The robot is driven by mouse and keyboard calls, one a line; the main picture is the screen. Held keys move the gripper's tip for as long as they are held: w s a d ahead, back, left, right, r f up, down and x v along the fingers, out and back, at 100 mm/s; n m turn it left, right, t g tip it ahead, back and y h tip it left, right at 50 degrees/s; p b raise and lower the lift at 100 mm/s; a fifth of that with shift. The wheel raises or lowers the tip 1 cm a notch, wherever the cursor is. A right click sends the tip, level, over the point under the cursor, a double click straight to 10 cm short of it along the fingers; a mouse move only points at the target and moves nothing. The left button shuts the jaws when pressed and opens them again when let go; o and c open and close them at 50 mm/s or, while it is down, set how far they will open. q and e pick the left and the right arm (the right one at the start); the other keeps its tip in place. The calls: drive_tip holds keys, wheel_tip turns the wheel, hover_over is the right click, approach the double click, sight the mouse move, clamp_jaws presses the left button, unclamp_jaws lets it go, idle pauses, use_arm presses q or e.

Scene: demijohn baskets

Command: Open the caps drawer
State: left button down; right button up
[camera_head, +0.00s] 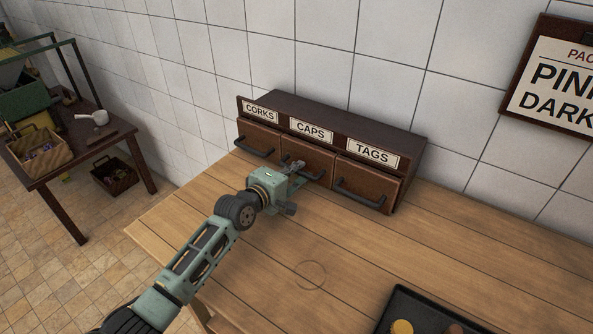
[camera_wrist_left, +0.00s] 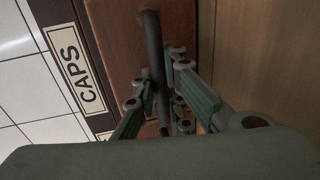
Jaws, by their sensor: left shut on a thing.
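The caps drawer (camera_head: 309,160) is the middle one of three in a dark wooden cabinet (camera_head: 341,120) against the tiled wall. Its CAPS label (camera_head: 311,130) sits above it and also shows in the left wrist view (camera_wrist_left: 75,68). My left gripper (camera_head: 299,168) is at the drawer's front, shut on the dark bar handle (camera_wrist_left: 152,45). In the left wrist view the fingers (camera_wrist_left: 160,100) sit on both sides of the handle. The gripper hides part of the handle in the head view. The drawer front looks about level with its neighbours. My right gripper is not in view.
The corks drawer (camera_head: 258,138) is to the left and the tags drawer (camera_head: 366,184) to the right, each with a dark handle. A black tray (camera_head: 398,303) lies at the table's front right. The wooden tabletop (camera_head: 330,240) between is clear. A side table with baskets (camera_head: 38,150) stands at left.

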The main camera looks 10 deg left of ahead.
use_arm(q)
drive_tip(key=shift+s+a, duration=0.15)
drive_tip(key=shift+s, duration=0.1)
drive_tip(key=p+v, duration=0.2)
drive_tip(key=v, duration=0.2)
drive_tip(key=f+p+v, duration=0.1)
drive_tip(key=v, duration=0.2)
drive_tip(key=f+p+v, duration=0.1)
drive_tip(key=p+v, duration=0.1)
drive_tip(key=v, duration=0.2)
drive_tip(key=shift+s+a+f+p, duration=0.1)
drive_tip(key=shift+s+a+p, duration=0.15)
drive_tip(key=shift+s, duration=0.65)
drive_tip(key=c, duration=1.8)
unclamp_jaws()
drive_tip(key=shift+w, duration=0.1)
drive_tip(key=shift+a, duration=0.1)
drive_tip(key=v, duration=1.2)
